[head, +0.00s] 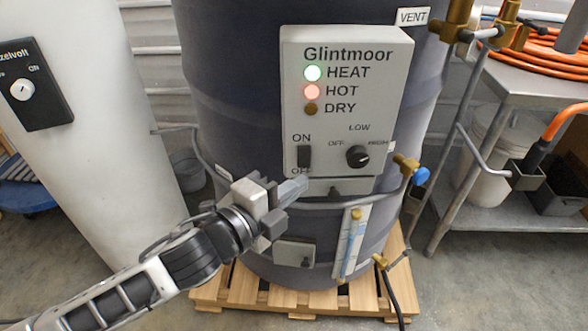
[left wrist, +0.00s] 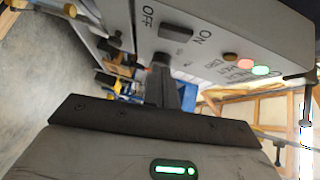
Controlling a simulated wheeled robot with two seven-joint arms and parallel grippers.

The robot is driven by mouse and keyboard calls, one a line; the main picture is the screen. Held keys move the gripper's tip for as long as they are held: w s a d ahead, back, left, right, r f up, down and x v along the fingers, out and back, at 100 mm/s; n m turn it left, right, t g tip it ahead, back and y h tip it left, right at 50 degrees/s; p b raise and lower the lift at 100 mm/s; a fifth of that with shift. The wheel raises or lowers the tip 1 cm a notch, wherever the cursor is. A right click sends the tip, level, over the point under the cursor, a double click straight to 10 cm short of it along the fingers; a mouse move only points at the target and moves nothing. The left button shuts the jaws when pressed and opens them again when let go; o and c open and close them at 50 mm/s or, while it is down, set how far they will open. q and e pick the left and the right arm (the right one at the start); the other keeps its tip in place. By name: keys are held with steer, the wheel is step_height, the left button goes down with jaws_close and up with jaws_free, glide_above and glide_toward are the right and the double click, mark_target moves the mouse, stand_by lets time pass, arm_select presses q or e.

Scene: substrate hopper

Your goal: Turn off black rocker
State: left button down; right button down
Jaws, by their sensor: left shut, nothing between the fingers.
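The black rocker (head: 304,157) sits at the lower left of the grey Glintmoor control box (head: 345,42), between an ON label above and an OFF label below. It also shows in the left wrist view (left wrist: 176,33). Which end is pressed in I cannot tell. The HEAT lamp (head: 313,73) glows green and the HOT lamp (head: 312,92) red; the DRY lamp (head: 311,109) is dark amber. My left gripper (head: 292,190) is shut and empty, just below the rocker near the box's lower edge. It looks apart from the rocker. My right gripper is out of view.
A black knob (head: 357,156) sits right of the rocker. A grey pipe (head: 335,203) crosses the dark drum below the box, with a brass valve (head: 405,164) at right. A white tank with another switch panel (head: 31,84) stands left. A metal table (head: 535,88) is at right.

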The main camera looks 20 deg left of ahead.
mark_target(309, 164)
arm_select(q)
steer(key=shift+w+a+f, duration=0.1)
steer(key=shift+w+a, duration=0.1)
steer(key=shift+w, duration=0.45)
steer(key=shift+w+a+f, duration=0.1)
steer(key=shift+w+a, duration=0.15)
steer(key=shift+w, duration=0.45)
steer(key=shift+w+a+f, duration=0.1)
steer(key=shift+w+a, duration=0.1)
steer(key=shift+w, duration=0.45)
